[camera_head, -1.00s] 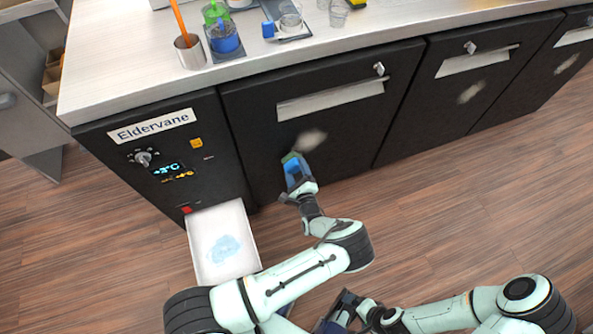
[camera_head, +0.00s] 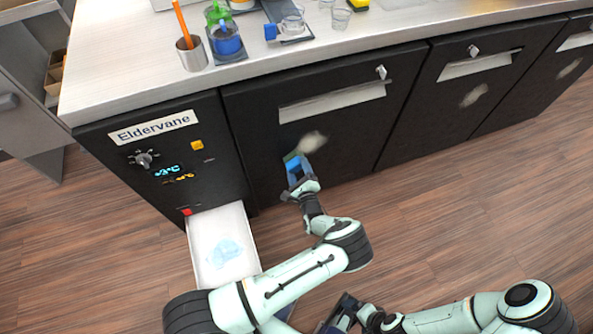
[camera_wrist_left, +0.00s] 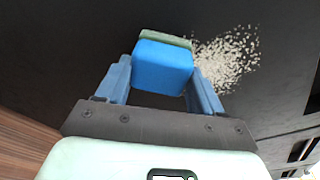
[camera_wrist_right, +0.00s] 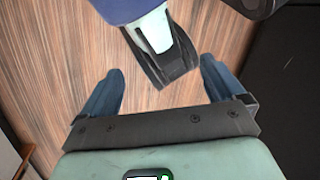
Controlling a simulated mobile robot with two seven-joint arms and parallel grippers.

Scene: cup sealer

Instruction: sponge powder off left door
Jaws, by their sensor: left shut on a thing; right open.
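My left gripper (camera_head: 298,171) is shut on a sponge, blue with a green layer; the sponge (camera_wrist_left: 163,66) shows clearly between the fingers in the left wrist view. The sponge's green side faces the left door (camera_head: 350,135), a black panel under the counter. A pale powder patch (camera_head: 311,142) is on that door, just right of the sponge; the powder (camera_wrist_left: 228,56) also lies right of it in the left wrist view. I cannot tell whether the sponge touches the door. My right gripper (camera_wrist_right: 160,85) is open and empty, low over the wooden floor.
More powder (camera_head: 473,95) marks the middle door, and another patch (camera_head: 569,68) the far right door. A white drawer or tray (camera_head: 207,262) with a bluish stain sticks out at the lower left. The counter (camera_head: 120,60) holds cups and a pencil holder (camera_head: 192,54).

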